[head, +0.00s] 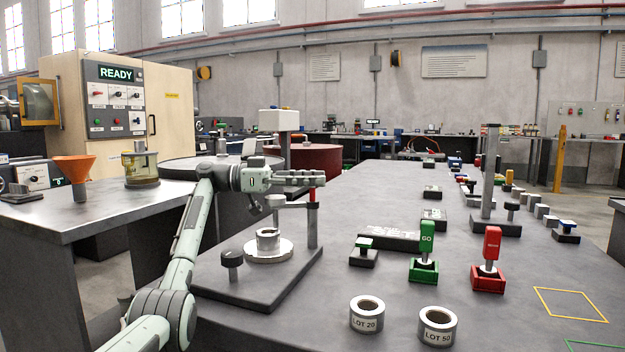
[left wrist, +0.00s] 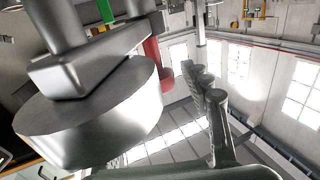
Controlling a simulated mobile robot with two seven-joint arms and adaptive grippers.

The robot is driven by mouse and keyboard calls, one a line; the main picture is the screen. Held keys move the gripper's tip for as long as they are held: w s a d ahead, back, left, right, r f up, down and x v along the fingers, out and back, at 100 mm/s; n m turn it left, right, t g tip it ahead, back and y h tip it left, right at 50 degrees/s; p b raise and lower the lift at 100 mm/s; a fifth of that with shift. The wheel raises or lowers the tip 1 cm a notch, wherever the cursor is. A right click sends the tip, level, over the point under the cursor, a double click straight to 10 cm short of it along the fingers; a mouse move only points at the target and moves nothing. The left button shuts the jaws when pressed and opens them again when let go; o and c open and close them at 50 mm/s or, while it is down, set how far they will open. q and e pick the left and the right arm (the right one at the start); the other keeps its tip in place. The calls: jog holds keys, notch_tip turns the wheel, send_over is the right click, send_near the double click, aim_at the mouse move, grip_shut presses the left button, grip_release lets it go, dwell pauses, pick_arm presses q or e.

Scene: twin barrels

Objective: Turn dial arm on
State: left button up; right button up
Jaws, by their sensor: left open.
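The dial arm (head: 292,204) is a grey bar that reaches left from an upright post (head: 312,230) with a red top (head: 312,193). A round metal head hangs at its left end, above and left of a ring-shaped part on a pale disc (head: 268,249). My left gripper (head: 318,178) is open and level, its fingers just above the bar by the red top; contact cannot be told. In the left wrist view the round head (left wrist: 90,118) and bar (left wrist: 95,60) loom large beside the fingers (left wrist: 205,85), with the red piece (left wrist: 153,65) behind. My right gripper is not in view.
The fixture's dark base (head: 250,290) carries a black knob (head: 232,262) at front left. Rings marked LOT 20 (head: 367,316) and LOT 50 (head: 437,328) stand in front. Green (head: 424,262) and red (head: 488,268) gauge holders stand to the right. The bench's right front is mostly clear.

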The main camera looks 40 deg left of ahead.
pick_arm(q)
jog(key=shift+a, duration=0.1)
jog(key=v, duration=1.2)
